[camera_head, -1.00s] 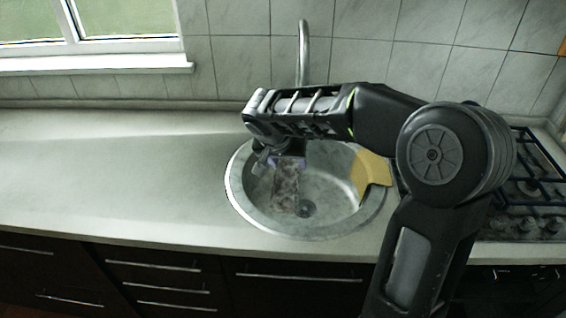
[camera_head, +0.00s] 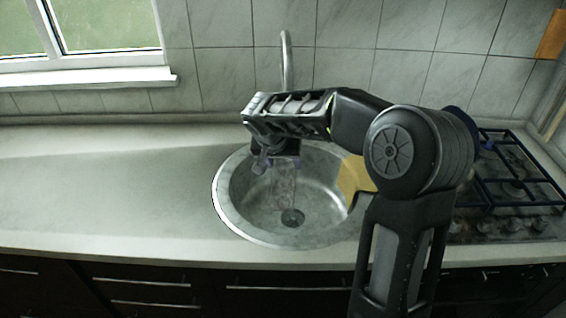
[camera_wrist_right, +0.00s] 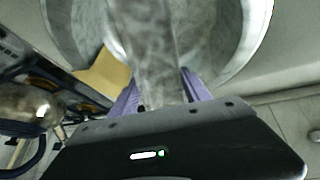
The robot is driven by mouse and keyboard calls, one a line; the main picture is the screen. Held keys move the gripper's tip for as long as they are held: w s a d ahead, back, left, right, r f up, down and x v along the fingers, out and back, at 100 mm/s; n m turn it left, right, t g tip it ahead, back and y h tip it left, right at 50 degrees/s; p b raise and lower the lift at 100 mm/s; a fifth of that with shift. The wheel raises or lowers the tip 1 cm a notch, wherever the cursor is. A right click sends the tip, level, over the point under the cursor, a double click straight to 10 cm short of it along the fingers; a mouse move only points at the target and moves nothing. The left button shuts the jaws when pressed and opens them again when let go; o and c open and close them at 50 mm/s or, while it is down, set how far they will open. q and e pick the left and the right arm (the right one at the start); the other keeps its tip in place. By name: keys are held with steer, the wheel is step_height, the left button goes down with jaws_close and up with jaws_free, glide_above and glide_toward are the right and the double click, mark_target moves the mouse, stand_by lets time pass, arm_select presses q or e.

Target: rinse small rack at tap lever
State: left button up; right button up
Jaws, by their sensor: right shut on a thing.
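My right gripper (camera_head: 276,160) is over the round metal sink (camera_head: 225,205), in front of the tap (camera_head: 287,60). Its purple fingers (camera_wrist_right: 160,92) are shut on a grey mottled strip (camera_wrist_right: 160,65), which I take for the small rack. The strip (camera_head: 283,187) hangs down into the bowl above the drain and looks partly see-through, so its outline is unclear. I cannot tell whether running water is part of it. The tap's base and lever are hidden or not clear behind my right arm. My left gripper is not in view.
A yellow piece (camera_head: 353,178) lies at the sink's right side, partly behind my arm; it also shows in the wrist view (camera_wrist_right: 103,75). A gas hob (camera_head: 510,185) is at the right. The counter (camera_head: 100,190) left of the sink is clear. A window is at upper left.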

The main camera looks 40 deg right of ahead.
mark_target(271, 182)
steer(key=shift+s, duration=0.1)
steer(key=shift+s+d+b, duration=0.3)
steer(key=shift+s+b, duration=0.1)
steer(key=shift+b, duration=0.1)
steer(key=shift+w, duration=0.1)
stand_by(0.6)
steer(key=shift+w+a, duration=0.35)
steer(key=shift+w, duration=0.1)
steer(key=shift+b, duration=0.3)
steer(key=shift+s+a+f+b, duration=0.1)
steer(key=shift+s+a+b, duration=0.55)
steer(key=shift+a+b, duration=0.3)
steer(key=shift+s+a+b, duration=0.45)
steer(key=shift+a, duration=0.35)
steer(key=shift+s+a+b, duration=0.5)
steer(key=shift+a, duration=0.3)
steer(key=shift+s+a+b, duration=0.45)
steer(key=shift+a, duration=0.35)
steer(key=shift+s, duration=0.1)
